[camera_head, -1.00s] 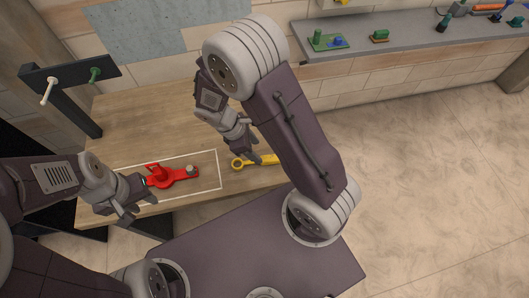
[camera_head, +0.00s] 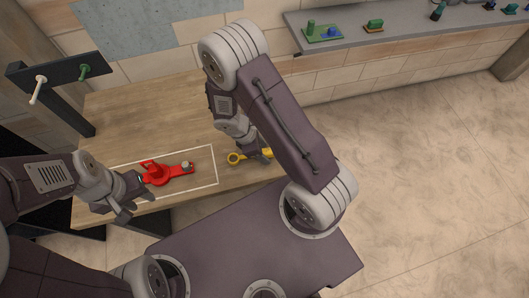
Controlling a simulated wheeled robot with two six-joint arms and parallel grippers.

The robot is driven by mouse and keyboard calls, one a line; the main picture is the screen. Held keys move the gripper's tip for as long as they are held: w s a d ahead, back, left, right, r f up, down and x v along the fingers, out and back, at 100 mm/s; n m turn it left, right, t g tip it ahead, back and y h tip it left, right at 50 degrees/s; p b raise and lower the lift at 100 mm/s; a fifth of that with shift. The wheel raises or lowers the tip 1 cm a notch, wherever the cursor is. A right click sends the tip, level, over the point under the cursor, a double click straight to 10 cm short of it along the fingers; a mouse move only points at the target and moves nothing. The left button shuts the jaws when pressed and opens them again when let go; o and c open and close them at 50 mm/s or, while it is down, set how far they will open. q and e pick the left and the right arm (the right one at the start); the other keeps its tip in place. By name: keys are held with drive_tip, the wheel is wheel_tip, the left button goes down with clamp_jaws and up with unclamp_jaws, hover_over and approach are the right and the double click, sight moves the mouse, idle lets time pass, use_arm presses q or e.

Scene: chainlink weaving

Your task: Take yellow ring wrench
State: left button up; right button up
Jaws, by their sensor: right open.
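The yellow ring wrench (camera_head: 236,158) lies on the wooden workbench, just right of the white outline. Its ring end shows and its handle runs right, partly hidden by my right gripper. My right gripper (camera_head: 263,152) is open, pointing down at the wrench's handle; whether it touches the handle cannot be told. My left gripper (camera_head: 132,202) is open and empty at the bench's front left, close to the left end of the red tool fixture (camera_head: 165,174).
The red fixture with a grey part sits inside a white outlined rectangle on the bench (camera_head: 150,115). A black post with a white and a green peg (camera_head: 84,71) stands at left. A grey shelf (camera_head: 360,37) with small green and blue parts is at upper right.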

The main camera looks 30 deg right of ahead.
sight(264, 152)
drive_tip(key=shift+s, duration=0.1)
clamp_jaws()
drive_tip(key=shift+r, duration=0.2)
drive_tip(key=shift+r, duration=0.3)
drive_tip(key=r, duration=0.3)
drive_tip(key=shift+s+d+r, duration=0.1)
drive_tip(key=shift+s+r, duration=0.15)
drive_tip(key=shift+r, duration=0.1)
drive_tip(key=s+d+r+b, duration=0.3)
drive_tip(key=s+r+b, duration=0.3)
drive_tip(key=s+b, duration=0.2)
drive_tip(key=shift+s+d+r+b, duration=0.25)
drive_tip(key=shift+s+b, duration=0.15)
drive_tip(key=shift+s, duration=0.8)
